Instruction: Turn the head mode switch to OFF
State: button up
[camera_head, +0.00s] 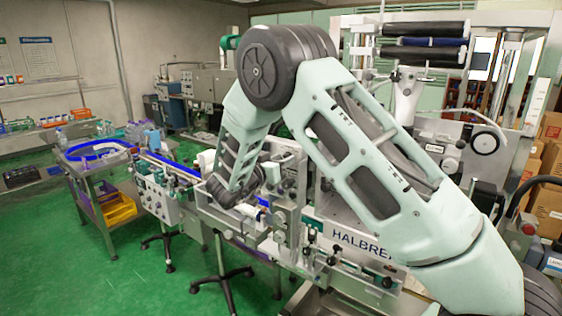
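The sleeve applicator, a grey machine with a "HALBRE..." nameplate (352,240), fills the middle and right, largely behind my arm. I cannot pick out the head mode switch. Small dark knobs show on a pale box (155,200) on the conveyor's front, but their labels are too small to read. My arm reaches from the lower right, up over an elbow and down to the machine's left part. My gripper (222,190) is a small dark shape at the arm's end, close to the machine's front. Its fingers cannot be made out, nor whether it touches anything.
A red button (528,228) shows at the right edge. A round blue-rimmed table (95,150) with bottles stands at the left, above a yellow bin (118,212). Cardboard boxes (545,200) are stacked at the far right. The green floor (60,265) is clear at the lower left.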

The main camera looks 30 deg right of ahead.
jog(key=shift+o, duration=0.4)
jog(key=b+v, duration=0.8)
jog(key=v, duration=0.9)
jog(key=shift+a, duration=0.2)
jog(key=shift+s, duration=0.1)
